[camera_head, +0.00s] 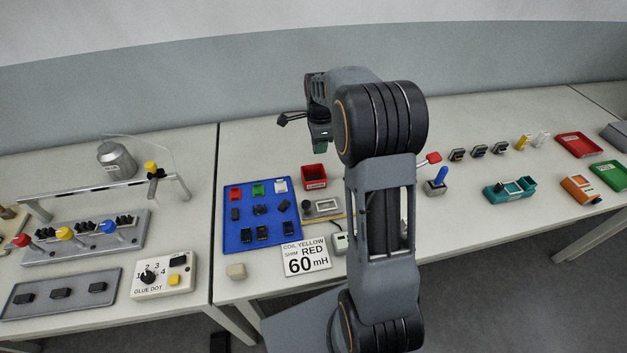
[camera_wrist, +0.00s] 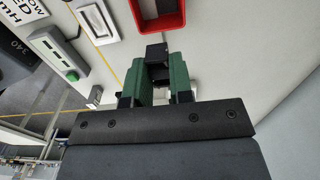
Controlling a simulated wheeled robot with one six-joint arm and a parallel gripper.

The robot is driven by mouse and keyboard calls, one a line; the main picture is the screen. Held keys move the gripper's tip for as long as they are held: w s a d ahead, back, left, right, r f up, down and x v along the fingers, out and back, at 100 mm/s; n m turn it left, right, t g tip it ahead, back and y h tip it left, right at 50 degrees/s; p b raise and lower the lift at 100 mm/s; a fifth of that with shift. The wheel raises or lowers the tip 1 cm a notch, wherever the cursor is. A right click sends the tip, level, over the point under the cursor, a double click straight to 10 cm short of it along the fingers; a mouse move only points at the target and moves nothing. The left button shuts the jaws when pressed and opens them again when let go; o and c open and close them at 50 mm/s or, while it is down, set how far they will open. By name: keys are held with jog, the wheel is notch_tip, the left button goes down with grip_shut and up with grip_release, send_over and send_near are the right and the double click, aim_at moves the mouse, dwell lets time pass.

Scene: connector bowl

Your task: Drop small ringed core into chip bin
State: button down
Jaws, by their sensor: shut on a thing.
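My gripper (camera_wrist: 160,70) has green fingers and is shut on a small dark block (camera_wrist: 156,52), which I take to be the small ringed core; no ring on it can be made out. In the head view my gripper (camera_head: 321,138) hangs above the table, behind and slightly right of a red open-topped bin (camera_head: 314,184), likely the chip bin. In the wrist view the red bin (camera_wrist: 136,12) is at the top edge, just beyond the held block, with dark contents inside. The held block cannot be made out in the head view.
A blue tray (camera_head: 229,243) with several small parts lies left of the red bin. A small device with a display (camera_head: 322,208) and a "60 mH" sign (camera_head: 306,257) are in front. My arm hides part of the table to the right.

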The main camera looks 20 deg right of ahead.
jog(key=shift+f+b, duration=1.15)
jog(key=shift+f, duration=0.8)
jog(key=c, duration=0.9)
grip_release()
notch_tip(320, 180, up, 14)
jog(key=shift+f, duration=0.1)
